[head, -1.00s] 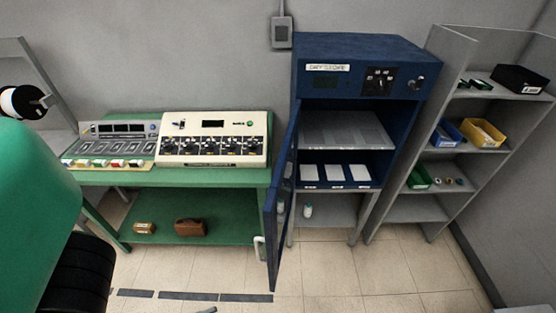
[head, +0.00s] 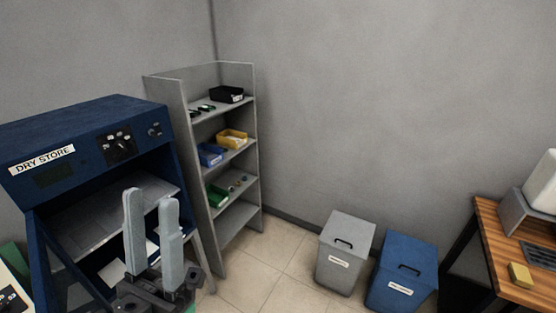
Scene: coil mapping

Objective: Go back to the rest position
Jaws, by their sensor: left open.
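My left gripper (head: 152,236) shows at the lower left of the head view. Its two pale grey fingers point up and stand apart with nothing between them. It is in front of the blue dry store cabinet (head: 85,125) and hides part of its inside. The cabinet's door stands open, and a grey shelf (head: 110,215) and some white items show within. I cannot tell whether the gripper touches the cabinet. My right gripper is not in view.
A grey shelf rack (head: 213,230) with bins stands beside the cabinet. A grey bin (head: 345,262) and a blue bin (head: 402,278) stand on the floor by the wall. A wooden desk (head: 510,262) is at the right. The tiled floor (head: 265,270) between rack and bins is clear.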

